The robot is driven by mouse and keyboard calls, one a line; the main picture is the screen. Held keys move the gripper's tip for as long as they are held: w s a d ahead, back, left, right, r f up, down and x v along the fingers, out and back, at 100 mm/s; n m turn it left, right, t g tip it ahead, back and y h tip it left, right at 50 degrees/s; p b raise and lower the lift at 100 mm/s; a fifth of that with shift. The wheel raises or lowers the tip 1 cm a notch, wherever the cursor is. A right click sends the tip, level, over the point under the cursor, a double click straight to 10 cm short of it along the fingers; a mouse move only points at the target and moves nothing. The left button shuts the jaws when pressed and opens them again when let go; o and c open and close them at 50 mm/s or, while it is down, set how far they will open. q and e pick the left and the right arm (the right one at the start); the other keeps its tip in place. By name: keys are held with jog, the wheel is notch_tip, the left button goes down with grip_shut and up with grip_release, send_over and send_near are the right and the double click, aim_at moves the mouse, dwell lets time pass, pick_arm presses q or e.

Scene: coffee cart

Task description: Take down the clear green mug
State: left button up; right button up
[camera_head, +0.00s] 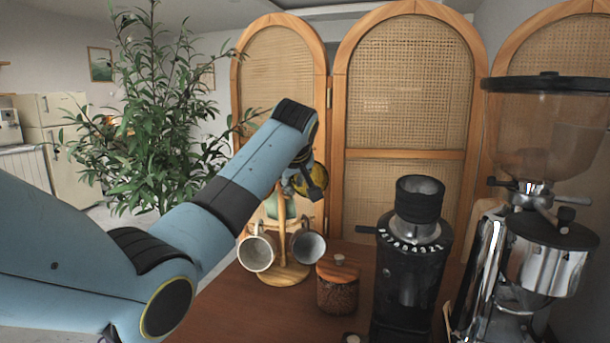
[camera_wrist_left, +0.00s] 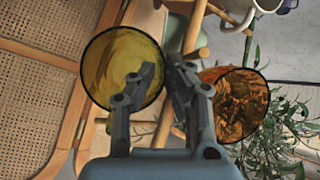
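A clear yellow-green mug (camera_wrist_left: 110,62) with a dark rim shows in the left wrist view, its mouth toward the camera. It shows as a yellowish shape in the head view (camera_head: 318,178), high on the wooden mug stand (camera_head: 291,272) and partly behind my gripper. My left gripper (camera_wrist_left: 162,72) is at this mug's side, one finger overlapping its rim in the picture. The fingers are close together with a narrow gap. I cannot tell whether they hold its handle. An amber clear mug (camera_wrist_left: 238,106) is on the other side of the fingers. My right gripper is not in view.
A lidded jar (camera_head: 338,289), a black grinder (camera_head: 408,275) and a chrome grinder (camera_head: 525,262) stand to the right. Woven screens (camera_head: 408,95) stand behind.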

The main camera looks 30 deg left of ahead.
pick_arm(q)
grip_shut()
